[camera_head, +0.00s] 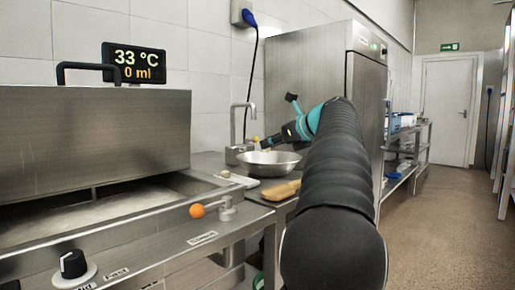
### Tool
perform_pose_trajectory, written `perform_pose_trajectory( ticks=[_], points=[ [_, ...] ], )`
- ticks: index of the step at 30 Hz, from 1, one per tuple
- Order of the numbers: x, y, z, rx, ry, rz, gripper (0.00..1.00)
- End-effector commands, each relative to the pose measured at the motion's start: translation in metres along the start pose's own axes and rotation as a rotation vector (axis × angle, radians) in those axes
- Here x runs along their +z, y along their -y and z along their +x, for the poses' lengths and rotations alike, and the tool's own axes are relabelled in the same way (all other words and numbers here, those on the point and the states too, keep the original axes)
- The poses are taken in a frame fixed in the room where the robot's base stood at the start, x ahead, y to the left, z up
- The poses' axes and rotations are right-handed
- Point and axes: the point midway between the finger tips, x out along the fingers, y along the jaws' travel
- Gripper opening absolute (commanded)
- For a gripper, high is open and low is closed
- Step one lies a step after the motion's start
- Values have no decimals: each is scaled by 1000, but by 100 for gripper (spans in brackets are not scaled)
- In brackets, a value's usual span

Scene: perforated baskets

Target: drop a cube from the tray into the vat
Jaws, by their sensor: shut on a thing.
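My gripper (264,143) is small and dark at the far end of my arm, above the back left of a round steel bowl (272,169). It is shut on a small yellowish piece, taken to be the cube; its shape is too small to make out. The vat (90,135) is the large steel basin at the left, with its lid raised and its opening showing. My gripper is to the right of it and apart from it. A small pale tray-like thing (238,180) lies on the counter left of the bowl; its contents are unclear.
A tap (233,125) stands behind the bowl. A wooden board (281,191) lies in front of it. A display (134,63) reads 33 °C and 0 ml. A tall steel fridge (330,75) stands behind my arm.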

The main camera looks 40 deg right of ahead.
Motion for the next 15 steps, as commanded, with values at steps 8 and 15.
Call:
perform_pose_trajectory(
  ticks=[8,15],
  points=[
    [9,-10,-12,1,1,-2,9],
    [24,-46,-12,2,1,-3,9]
  ],
)
